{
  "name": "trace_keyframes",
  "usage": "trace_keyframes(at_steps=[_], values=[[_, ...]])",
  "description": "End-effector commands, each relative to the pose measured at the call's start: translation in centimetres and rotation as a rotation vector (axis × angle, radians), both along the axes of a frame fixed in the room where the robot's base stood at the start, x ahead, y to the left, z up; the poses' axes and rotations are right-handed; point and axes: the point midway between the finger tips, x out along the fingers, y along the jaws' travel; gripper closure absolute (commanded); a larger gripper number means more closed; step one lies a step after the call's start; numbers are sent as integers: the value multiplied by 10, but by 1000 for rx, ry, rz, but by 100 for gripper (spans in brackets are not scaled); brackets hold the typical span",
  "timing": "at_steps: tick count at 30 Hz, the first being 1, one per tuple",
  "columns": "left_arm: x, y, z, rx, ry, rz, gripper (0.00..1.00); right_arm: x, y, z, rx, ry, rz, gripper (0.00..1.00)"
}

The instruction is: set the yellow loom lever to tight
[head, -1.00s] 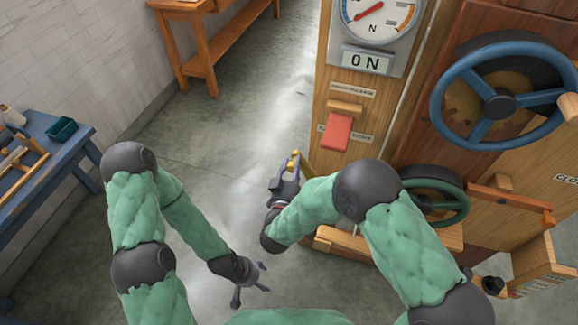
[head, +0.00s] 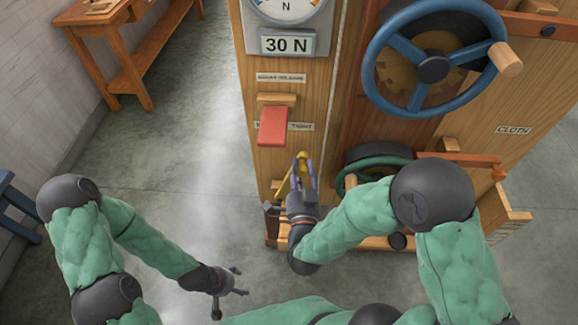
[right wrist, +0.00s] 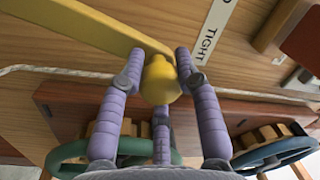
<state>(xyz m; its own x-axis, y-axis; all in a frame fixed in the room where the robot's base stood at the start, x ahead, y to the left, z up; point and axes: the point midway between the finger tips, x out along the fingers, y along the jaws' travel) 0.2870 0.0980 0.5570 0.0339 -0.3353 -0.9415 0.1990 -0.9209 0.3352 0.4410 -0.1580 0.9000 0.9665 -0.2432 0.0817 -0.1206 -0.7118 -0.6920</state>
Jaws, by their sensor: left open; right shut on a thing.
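The yellow lever (head: 283,186) is on the lower part of the wooden loom post, below the red handle. Its knob end sits among the fingers of my right gripper (head: 303,166), which is shut on it. In the right wrist view the yellow knob (right wrist: 160,82) is between the purple fingers, and the lever's flat bar (right wrist: 75,25) runs off to the upper left. My left gripper (head: 230,281) is open and empty over the floor.
A display (head: 287,44) on the post reads 30 N, under a dial gauge (head: 287,8). A red handle (head: 272,126) covers part of the label row. A blue handwheel (head: 433,68) and a green wheel (head: 372,165) are at right. Open floor lies left.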

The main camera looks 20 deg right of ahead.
Motion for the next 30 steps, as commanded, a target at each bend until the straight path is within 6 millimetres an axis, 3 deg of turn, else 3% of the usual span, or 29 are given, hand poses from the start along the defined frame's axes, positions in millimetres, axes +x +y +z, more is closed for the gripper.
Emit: trace_keyframes(at_steps=[7, 23, 24, 25, 26, 30], values=[[0, 0, -12, 0, 0, 0, 33, -5, -11, -8, 76, -24, -1, 100], [0, 0, -14, 0, 0, 0, 33, -6, -15, -9, 98, -28, -3, 100], [0, 0, -14, 0, 0, 0, 33, -6, -15, -9, 98, -27, -4, 58], [0, 0, -14, 0, 0, 0, 33, -7, -15, -9, 98, -27, -4, 50], [0, 0, -14, 0, 0, 0, 33, -7, -15, -9, 98, -27, -4, 43], [0, 0, -14, 0, 0, 0, 33, -6, -14, -9, 97, -29, -2, 43]])
